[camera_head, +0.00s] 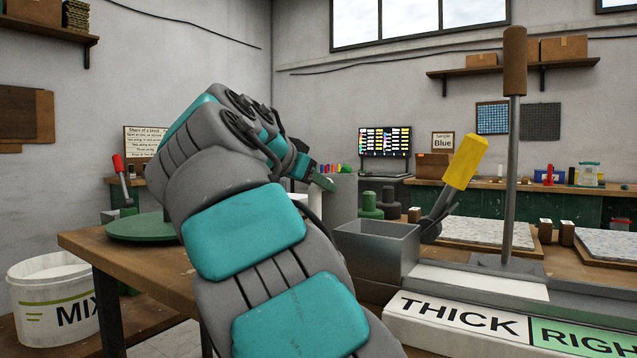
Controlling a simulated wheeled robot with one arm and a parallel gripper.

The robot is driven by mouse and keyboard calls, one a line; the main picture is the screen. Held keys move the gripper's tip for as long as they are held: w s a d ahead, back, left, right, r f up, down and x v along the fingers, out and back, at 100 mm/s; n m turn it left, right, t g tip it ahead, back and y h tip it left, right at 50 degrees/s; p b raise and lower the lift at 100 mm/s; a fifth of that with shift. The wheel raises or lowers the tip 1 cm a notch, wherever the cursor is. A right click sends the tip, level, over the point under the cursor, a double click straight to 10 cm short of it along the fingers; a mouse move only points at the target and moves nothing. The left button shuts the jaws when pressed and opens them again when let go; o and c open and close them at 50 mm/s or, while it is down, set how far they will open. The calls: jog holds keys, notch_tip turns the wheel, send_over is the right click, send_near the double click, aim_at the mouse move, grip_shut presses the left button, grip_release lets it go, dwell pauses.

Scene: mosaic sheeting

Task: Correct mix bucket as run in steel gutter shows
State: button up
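The white mix bucket (55,285), marked "MIX" with green lines, stands low at the left, its top showing a pale grey surface. The steel gutter (590,300) runs along the bench front at the right, with a pale grey patch (478,283) in it. A strip before it reads "THICK" (455,318) in white and "RIGH…" (590,338) in green, cut off by the frame edge. A steel box (375,250) stands at the gutter's left end. My gripper (322,182) is at the far end of my arm, partly hidden; its fingers cannot be made out.
A yellow-handled lever (465,162) and a brown-handled upright rod (515,65) rise by the gutter. Speckled sheets (485,232) lie on the bench behind. A green round plate (142,227) sits on the left wooden table (85,240). A screen (385,141) stands at the back.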

jog(key=shift+o, duration=1.3)
jog(key=shift+r, duration=0.1)
jog(key=shift+s+f, duration=0.1)
jog(key=shift+f, duration=0.15)
